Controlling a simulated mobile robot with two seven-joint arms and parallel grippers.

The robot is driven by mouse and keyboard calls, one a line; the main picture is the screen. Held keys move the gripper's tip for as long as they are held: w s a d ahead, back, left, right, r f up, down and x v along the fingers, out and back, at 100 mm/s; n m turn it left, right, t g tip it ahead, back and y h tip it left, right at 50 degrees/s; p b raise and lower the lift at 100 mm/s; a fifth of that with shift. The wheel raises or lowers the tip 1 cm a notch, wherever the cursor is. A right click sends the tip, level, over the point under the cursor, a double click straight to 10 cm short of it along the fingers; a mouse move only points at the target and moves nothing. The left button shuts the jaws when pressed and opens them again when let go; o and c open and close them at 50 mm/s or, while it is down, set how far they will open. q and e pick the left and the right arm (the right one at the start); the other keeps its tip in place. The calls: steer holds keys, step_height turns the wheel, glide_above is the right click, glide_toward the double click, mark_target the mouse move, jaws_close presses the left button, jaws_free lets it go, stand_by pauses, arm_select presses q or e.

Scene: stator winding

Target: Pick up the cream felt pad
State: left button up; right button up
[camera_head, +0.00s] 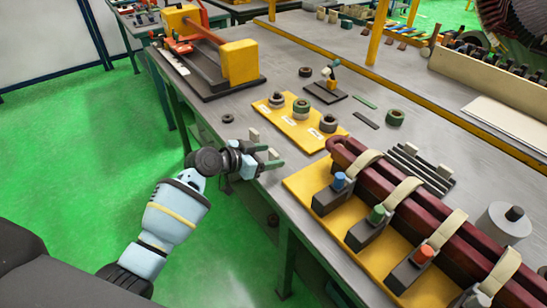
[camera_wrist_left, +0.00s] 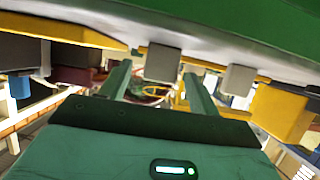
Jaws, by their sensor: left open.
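Two small pale cream-grey blocks stand upright near the table's front edge. The nearer block (camera_head: 273,154) is by the green fingertips of my left gripper (camera_head: 269,157), and the farther block (camera_head: 254,134) is just beyond them. In the left wrist view, one pale block (camera_wrist_left: 163,62) lies between the lines of the two fingers of my left gripper (camera_wrist_left: 158,80), and another pale block (camera_wrist_left: 239,79) is outside them to the right. The left gripper is open and appears empty. I cannot tell which block is the felt pad, or whether either touches a finger. My right gripper is not in view.
A yellow board (camera_head: 301,125) with rings lies behind the gripper. A yellow fixture (camera_head: 306,181) with dark blocks and a dark red coil (camera_head: 395,183) stands to the right. A small dark ring (camera_head: 228,118) lies near the edge.

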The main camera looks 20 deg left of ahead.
arm_select(q)
steer(key=c, duration=1.1)
steer(key=shift+r, duration=0.15)
steer(key=shift+r, duration=0.55)
step_height(320, 180, up, 2)
steer(key=shift+r, duration=0.15)
steer(key=s, duration=0.5)
steer(key=s+a+r, duration=0.1)
steer(key=s, duration=0.4)
steer(key=s+a, duration=0.1)
steer(key=s, duration=0.5)
steer(key=shift+r, duration=0.15)
